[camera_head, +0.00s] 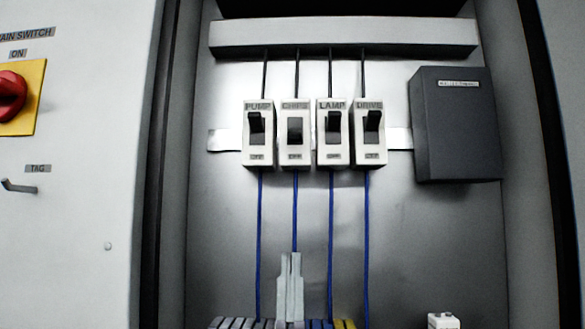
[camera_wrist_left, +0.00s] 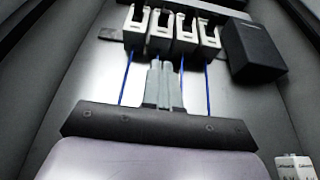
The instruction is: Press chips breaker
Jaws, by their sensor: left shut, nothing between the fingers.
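The chips breaker (camera_head: 295,145) is a white block with a dark switch, second from left in a row. Its switch looks different from its neighbours, whose levers stick up; its exact position is hard to tell. It also shows in the left wrist view (camera_wrist_left: 159,32). My left gripper (camera_head: 290,256) is shut and empty, its grey fingers pointing up below the chips breaker, apart from it in the picture and over its blue wire. In the left wrist view the fingers (camera_wrist_left: 163,64) also point at the breaker row. My right gripper is not in view.
The pump (camera_head: 257,150), lamp (camera_head: 332,150) and drive (camera_head: 369,150) breakers stand close beside it. A dark box (camera_head: 456,125) is on the right. A terminal strip (camera_head: 238,323) lies at the bottom. The open door with a red main switch (camera_head: 12,97) is left.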

